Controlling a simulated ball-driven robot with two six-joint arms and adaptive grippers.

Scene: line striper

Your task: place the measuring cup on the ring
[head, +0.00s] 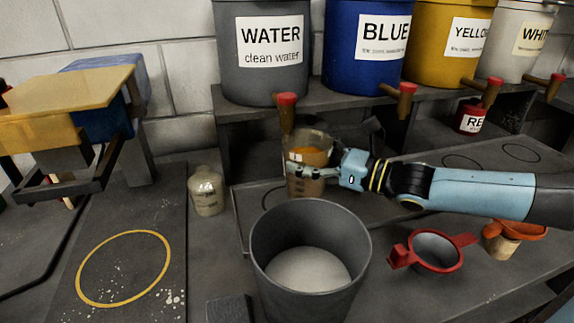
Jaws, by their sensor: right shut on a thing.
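The measuring cup (306,181) is a clear beaker with brownish-orange contents, upright near the centre. My right gripper (308,171) reaches it from the right and is shut on it, with fingers across its side. A thin dark ring (266,199) is partly visible on the dark bench just left of the cup's base. A larger yellow ring (80,278) is painted on the dark surface at the lower left. I cannot tell whether the cup's base touches the bench. My left gripper is not in view.
A grey bucket (262,270) with pale contents stands in front of the cup. A small jar (207,192) stands to its left. A red-handled strainer (468,241) lies at right. Labelled drums, including WATER (262,75), stand on the shelf behind, with taps overhanging. The yellow ring's inside is clear.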

